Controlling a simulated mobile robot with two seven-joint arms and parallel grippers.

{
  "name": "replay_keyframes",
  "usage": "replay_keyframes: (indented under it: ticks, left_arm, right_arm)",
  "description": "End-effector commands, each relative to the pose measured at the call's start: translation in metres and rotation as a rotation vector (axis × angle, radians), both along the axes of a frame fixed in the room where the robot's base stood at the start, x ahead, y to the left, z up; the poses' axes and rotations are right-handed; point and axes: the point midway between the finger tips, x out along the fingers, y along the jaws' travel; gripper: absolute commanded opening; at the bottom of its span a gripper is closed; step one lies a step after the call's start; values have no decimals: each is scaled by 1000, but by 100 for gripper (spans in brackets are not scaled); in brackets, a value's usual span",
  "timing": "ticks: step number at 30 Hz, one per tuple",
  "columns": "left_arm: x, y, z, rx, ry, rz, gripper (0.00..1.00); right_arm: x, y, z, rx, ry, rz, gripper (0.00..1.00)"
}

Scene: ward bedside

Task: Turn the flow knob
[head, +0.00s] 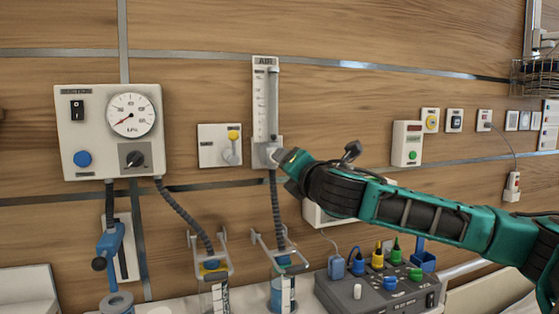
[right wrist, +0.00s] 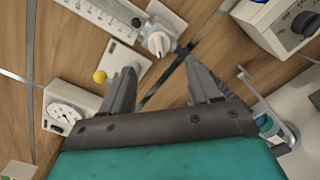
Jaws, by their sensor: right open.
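The flowmeter labelled AIR (head: 265,100) is a tall, clear-fronted unit on the wood wall. Its white flow knob (right wrist: 158,42) is at the lower end of the scale; in the head view it is largely behind my gripper. My right gripper (head: 284,160) reaches in from the right to the base of the flowmeter. In the right wrist view its two fingers (right wrist: 160,65) are open and spread, with the knob just beyond and between the tips. I cannot tell if a finger touches it. My left gripper is out of view.
Hoses and jars hang below. A grey device (head: 340,295) with coloured plugs is under my right arm.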

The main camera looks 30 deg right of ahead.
Motion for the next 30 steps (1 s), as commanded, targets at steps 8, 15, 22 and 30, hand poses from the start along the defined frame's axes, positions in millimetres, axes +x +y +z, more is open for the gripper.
replay_keyframes:
  ticks: [8, 15, 22, 30]
  left_arm:
    - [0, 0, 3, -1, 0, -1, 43]
    - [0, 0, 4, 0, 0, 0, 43]
    - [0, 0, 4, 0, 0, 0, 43]
    - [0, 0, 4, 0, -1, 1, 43]
  right_arm:
    - [45, -10, 1, 1, -2, 0, 62]
    - [67, -16, 1, 1, -1, 1, 62]
    - [72, -17, 0, 0, -1, 1, 62]
    - [72, -17, 0, 0, -1, 1, 52]
